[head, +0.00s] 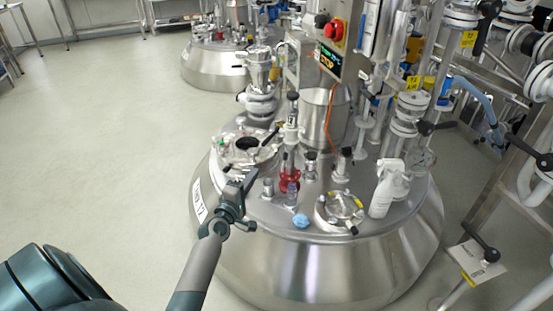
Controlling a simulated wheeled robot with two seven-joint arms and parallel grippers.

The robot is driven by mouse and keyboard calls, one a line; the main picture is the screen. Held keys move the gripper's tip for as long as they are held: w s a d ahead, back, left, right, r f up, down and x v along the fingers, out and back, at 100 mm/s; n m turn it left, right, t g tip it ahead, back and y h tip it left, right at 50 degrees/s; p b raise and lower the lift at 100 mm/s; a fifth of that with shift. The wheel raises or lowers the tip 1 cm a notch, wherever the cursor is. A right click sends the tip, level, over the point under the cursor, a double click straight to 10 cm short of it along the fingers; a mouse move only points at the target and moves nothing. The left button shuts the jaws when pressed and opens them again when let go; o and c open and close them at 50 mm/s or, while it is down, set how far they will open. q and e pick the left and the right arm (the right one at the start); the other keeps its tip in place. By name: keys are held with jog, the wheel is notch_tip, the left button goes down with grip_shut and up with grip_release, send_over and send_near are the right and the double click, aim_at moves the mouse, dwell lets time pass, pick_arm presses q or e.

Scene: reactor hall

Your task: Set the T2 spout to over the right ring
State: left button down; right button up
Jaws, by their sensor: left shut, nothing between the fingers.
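The steel T2 vessel (330,262) fills the middle of the head view, with its T2 label (198,201) on the left side. Its lid carries an open round port (249,146) at the left and a closed round port with a clamp ring (340,208) at the right front. I cannot tell which part is the spout or which rings are meant. My left gripper (246,182) is shut and empty. It is over the lid's left front edge, in front of the open port. My right gripper is not in view.
A control panel (329,62) with a red button and pipework rise behind. A second vessel (214,65) stands further back. Floor at left is clear.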

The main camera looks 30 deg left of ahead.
aim_at(286, 158)
pick_arm(q)
jog(key=shift+w, duration=0.1)
jog(key=w+d, duration=0.1)
jog(key=w, duration=1)
jog(key=shift+w+d+b, duration=0.15)
jog(key=shift+d+b, duration=0.2)
jog(key=shift+b, duration=0.1)
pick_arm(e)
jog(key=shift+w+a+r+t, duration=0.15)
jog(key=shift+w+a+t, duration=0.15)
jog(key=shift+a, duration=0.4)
